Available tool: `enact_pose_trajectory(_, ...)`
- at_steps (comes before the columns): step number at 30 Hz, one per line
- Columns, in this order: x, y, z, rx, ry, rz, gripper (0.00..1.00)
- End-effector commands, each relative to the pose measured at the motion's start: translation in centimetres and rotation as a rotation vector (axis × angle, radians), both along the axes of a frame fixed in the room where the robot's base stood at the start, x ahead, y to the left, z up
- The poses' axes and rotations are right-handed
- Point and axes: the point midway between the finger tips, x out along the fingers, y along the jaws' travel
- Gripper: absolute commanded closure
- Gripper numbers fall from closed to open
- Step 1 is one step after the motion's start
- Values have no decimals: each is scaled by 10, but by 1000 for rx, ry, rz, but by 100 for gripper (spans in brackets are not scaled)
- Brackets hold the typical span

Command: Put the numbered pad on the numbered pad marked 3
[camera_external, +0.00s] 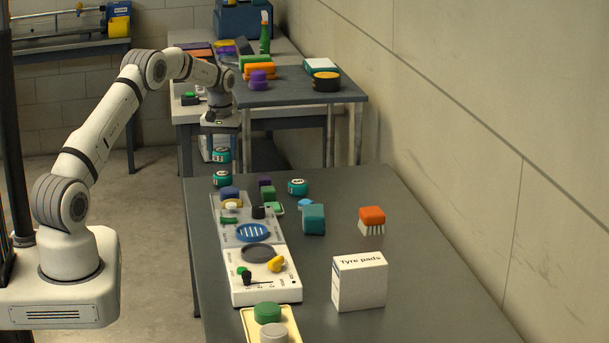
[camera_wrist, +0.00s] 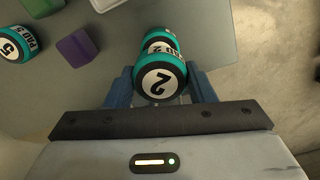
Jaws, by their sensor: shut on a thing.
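My gripper (camera_external: 220,140) is shut on a teal and black round pad with a white top marked 2 (camera_wrist: 158,80).
A purple block (camera_external: 265,181) and a green block (camera_external: 268,194) stand between the two standing pads. A grey and white panel (camera_external: 265,290) with knobs, a teal block (camera_external: 313,219), an orange brush (camera_external: 372,218) and a "Tyre pads" box (camera_external: 359,281) are nearer the camera.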

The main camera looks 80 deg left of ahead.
Motion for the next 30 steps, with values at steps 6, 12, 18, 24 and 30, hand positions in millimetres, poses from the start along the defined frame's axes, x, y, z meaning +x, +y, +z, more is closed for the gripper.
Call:
enact_pose_trajectory(6,0,-1,-29,-3,2,0,72)
enact_pose_trajectory(12,0,-1,-34,-1,0,0,72)
enact_pose_trajectory(18,0,-1,-39,-1,0,0,72)
enact_pose_trajectory(24,0,-1,-37,-1,0,0,34)
enact_pose_trajectory(30,0,-1,-36,-1,0,0,29)
